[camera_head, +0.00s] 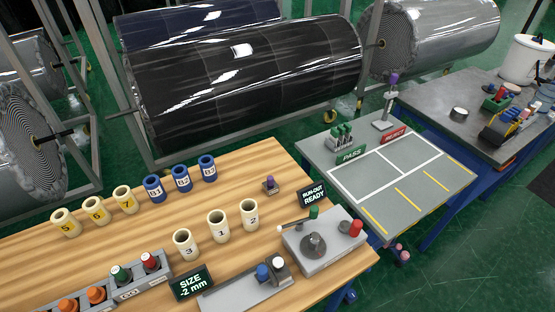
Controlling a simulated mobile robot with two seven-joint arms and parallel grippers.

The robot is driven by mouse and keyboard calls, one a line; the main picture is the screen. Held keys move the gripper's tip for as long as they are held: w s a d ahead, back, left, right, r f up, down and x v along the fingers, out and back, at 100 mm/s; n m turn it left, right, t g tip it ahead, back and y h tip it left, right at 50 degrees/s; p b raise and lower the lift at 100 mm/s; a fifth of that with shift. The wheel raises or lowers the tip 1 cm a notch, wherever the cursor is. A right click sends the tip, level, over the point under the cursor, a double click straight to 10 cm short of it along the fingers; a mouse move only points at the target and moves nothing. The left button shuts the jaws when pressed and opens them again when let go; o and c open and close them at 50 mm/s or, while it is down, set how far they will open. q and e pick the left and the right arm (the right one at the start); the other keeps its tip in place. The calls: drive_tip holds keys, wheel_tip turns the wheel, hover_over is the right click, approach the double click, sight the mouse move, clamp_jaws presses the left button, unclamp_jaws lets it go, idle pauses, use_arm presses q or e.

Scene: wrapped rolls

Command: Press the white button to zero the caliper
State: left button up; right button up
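The caliper is a flat grey device (240,294) at the front edge of the wooden table. A white round knob or button (278,264) and a blue one (262,272) stand near its right end. A dark sign (191,284) beside it reads "SIZE -2 mm" in light letters. Neither of my grippers shows in this view, so nothing is seen touching the button.
Numbered cream cups (218,226) and blue cups (181,178) stand on the wooden table (110,245). A grey run-out device (325,247) with a red knob (356,228) sits right of the caliper. A rack (130,285) with red, green and orange-topped pieces is left.

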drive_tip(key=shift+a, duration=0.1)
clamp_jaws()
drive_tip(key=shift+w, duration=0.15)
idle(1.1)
